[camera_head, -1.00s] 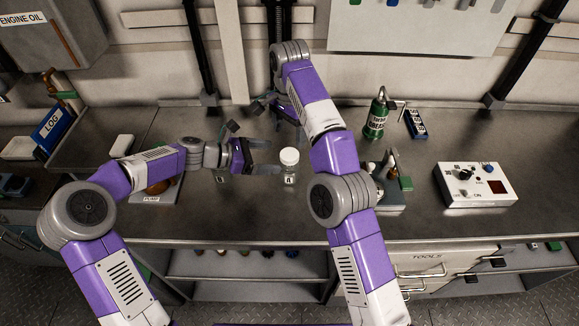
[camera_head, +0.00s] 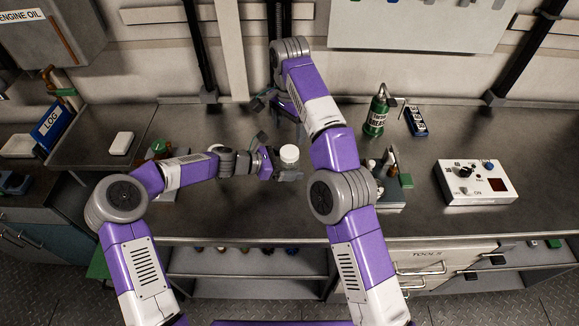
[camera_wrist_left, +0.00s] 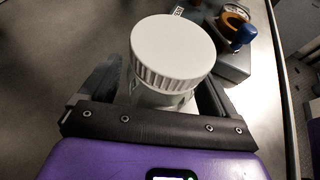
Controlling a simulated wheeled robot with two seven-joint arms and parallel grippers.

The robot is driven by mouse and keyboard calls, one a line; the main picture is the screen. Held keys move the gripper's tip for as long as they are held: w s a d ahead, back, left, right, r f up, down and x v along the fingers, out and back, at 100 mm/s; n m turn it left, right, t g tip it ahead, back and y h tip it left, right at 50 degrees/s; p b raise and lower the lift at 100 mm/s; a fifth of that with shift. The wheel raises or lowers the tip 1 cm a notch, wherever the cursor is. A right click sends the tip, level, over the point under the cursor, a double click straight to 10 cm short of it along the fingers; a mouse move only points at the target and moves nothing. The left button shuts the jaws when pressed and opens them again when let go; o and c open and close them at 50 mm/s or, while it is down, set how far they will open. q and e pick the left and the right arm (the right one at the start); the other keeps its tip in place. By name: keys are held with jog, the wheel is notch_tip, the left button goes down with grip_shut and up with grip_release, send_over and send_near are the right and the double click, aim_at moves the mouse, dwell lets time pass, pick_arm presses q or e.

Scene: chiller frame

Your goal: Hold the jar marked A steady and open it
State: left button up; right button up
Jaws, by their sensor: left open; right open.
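The jar has a white ribbed lid (camera_head: 289,153) and stands upright on the steel bench. In the left wrist view its lid (camera_wrist_left: 172,48) is on top and the pale jar body (camera_wrist_left: 155,97) shows below; the letter A is hidden now. My left gripper (camera_head: 286,173) is open, with one finger on each side of the jar body, below the lid. Whether the fingers touch the jar I cannot tell. My right gripper (camera_head: 272,106) is open and empty, behind the jar near the back wall, partly hidden by its own arm.
A dark-based device (camera_head: 393,187) sits right of the jar behind my right arm. A white control box (camera_head: 475,183) is further right. A white block (camera_head: 121,143) lies at left.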

aim_at(289, 151)
pick_arm(q)
grip_shut()
pick_arm(e)
jog(key=m, duration=0.8)
jog(key=shift+m, duration=0.4)
jog(key=shift+f, duration=4)
jog(key=shift+c, duration=0.3)
jog(key=c, duration=1)
jog(key=n, duration=1.3)
jog(key=shift+r, duration=0.1)
